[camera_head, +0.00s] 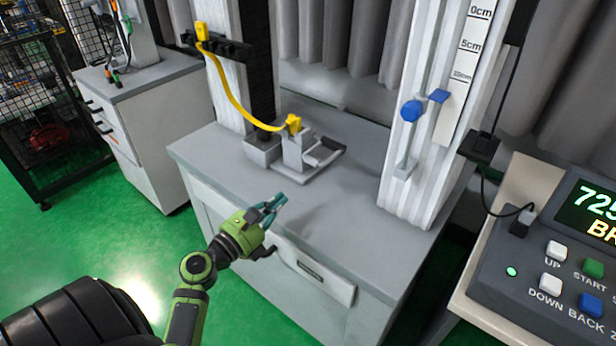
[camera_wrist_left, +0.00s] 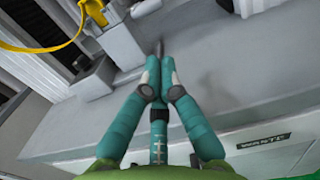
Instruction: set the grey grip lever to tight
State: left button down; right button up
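The grey grip lever (camera_head: 325,152) seems to be the dark grey bar on the right side of the small clamp fixture (camera_head: 294,150) on the grey bench top. Its exact setting is too small to tell. The fixture also shows in the left wrist view (camera_wrist_left: 122,42), upper left of the fingers. My left gripper (camera_head: 278,204) is in front of the fixture, over the front part of the bench, apart from the lever. In the left wrist view its teal fingers (camera_wrist_left: 160,72) come together with nothing clearly held. My right gripper is out of view.
A yellow cable (camera_head: 232,92) runs from the fixture to the left column. The right column (camera_head: 415,130) carries a blue knob (camera_head: 411,111) and a scale. A control box (camera_head: 540,270) stands at right. The bench top (camera_head: 340,215) between gripper and right column is clear.

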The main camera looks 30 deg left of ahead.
pick_arm(q)
jog(key=w, duration=1)
jog(key=shift+d+r, duration=0.15)
jog(key=shift+d, duration=0.25)
jog(key=shift+r, duration=0.1)
